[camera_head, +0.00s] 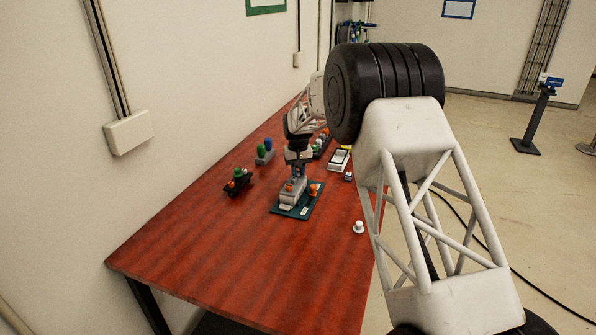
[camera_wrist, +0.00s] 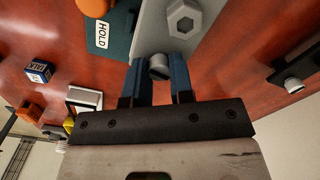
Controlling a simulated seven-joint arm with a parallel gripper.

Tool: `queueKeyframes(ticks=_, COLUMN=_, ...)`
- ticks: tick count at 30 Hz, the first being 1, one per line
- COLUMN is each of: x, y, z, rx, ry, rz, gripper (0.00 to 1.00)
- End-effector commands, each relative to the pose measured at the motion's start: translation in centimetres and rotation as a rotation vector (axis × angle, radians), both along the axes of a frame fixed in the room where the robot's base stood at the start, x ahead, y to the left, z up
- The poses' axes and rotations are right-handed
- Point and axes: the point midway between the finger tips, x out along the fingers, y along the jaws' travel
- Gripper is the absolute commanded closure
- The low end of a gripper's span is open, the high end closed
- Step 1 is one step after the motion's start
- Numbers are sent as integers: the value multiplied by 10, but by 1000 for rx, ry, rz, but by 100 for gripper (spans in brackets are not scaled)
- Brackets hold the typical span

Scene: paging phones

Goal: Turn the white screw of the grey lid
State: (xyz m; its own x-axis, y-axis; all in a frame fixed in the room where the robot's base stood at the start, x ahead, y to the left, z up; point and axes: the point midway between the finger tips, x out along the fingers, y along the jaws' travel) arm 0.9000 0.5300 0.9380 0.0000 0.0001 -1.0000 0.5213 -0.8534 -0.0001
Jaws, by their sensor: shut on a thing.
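The grey lid (camera_wrist: 205,32) is a pale grey strip over a teal board (camera_wrist: 122,42) in the wrist view. In the head view the grey body (camera_head: 291,196) stands on the teal board with orange parts on and beside it. My gripper (camera_wrist: 160,72) has blue fingers on either side of a short round light knob, seemingly the white screw (camera_wrist: 158,62), and is shut on it. Its lower part is hidden from me. A pale hexagonal head (camera_wrist: 184,19) sits further along the lid, clear of the fingers. In the head view my gripper (camera_head: 298,171) is above the grey body.
An orange part (camera_wrist: 118,20) and a HOLD label (camera_wrist: 101,35) are beside the lid. A dark block (camera_head: 236,183), a block with green and blue tops (camera_head: 264,154) and a white tray (camera_head: 338,160) stand around. A white knob (camera_head: 359,227) is near the table edge. The front table is clear.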

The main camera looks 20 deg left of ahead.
Motion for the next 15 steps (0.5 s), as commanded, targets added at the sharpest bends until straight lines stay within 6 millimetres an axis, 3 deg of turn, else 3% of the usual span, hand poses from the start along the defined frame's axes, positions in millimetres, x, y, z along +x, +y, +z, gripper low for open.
queueKeyframes(ticks=15, x=0, y=0, z=0, rx=0, ry=0, rz=261, gripper=100)
